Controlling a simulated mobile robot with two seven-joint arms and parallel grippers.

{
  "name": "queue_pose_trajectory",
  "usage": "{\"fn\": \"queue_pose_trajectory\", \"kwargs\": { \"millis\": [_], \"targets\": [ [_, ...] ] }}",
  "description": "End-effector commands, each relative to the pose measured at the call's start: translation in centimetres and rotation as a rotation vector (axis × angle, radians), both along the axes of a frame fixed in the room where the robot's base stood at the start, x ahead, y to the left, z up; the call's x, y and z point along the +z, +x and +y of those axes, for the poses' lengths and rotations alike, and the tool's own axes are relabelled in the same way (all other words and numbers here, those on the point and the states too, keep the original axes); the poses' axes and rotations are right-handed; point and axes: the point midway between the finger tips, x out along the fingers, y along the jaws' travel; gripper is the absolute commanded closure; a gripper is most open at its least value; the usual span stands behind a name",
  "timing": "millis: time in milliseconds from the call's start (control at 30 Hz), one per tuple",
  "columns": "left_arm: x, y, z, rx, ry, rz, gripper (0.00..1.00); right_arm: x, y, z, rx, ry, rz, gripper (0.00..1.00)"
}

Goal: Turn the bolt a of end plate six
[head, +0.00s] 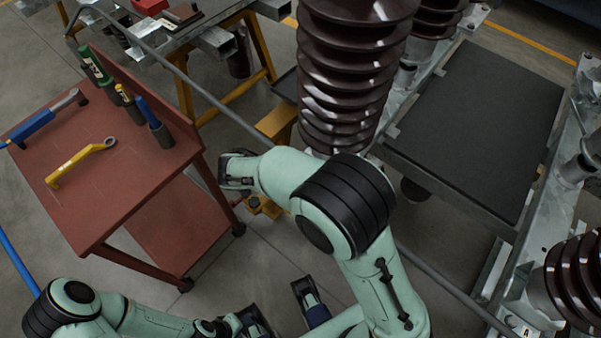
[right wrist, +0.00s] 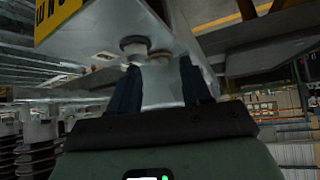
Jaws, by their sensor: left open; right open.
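No readable mark shows which end plate or bolt this is. In the head view my right arm reaches toward the base of the tall brown insulator (head: 355,75); its fingertips are not clear there. My left gripper (head: 276,308) is open and empty at the bottom.
A red cart (head: 110,180) with a yellow wrench (head: 80,162), a blue-handled tool (head: 45,118) and upright tools stands at left. A dark flat panel (head: 480,125) in a metal frame lies at right.

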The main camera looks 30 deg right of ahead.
Motion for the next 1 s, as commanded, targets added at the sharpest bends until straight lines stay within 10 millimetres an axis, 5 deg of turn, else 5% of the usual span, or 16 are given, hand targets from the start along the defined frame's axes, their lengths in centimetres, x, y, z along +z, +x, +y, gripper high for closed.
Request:
{"fn": "queue_pose_trajectory", "kwargs": {
  "millis": [300, 467, 1000],
  "targets": [
    [0.0, 0.04, -0.01, 0.0, 0.0, -0.001, 0.52, -0.21, 0.0, -0.21, 0.001, 0.0, 0.001, 0.52],
    [0.0, 0.03, 0.0, 0.0, 0.0, -0.001, 0.52, -0.21, 0.0, -0.19, 0.001, 0.0, 0.001, 1.0],
    [-0.49, 0.2, 0.01, 0.001, 0.001, -0.007, 0.52, -0.28, -0.34, -0.16, 0.121, 0.002, 0.001, 1.0]
  ]
}}
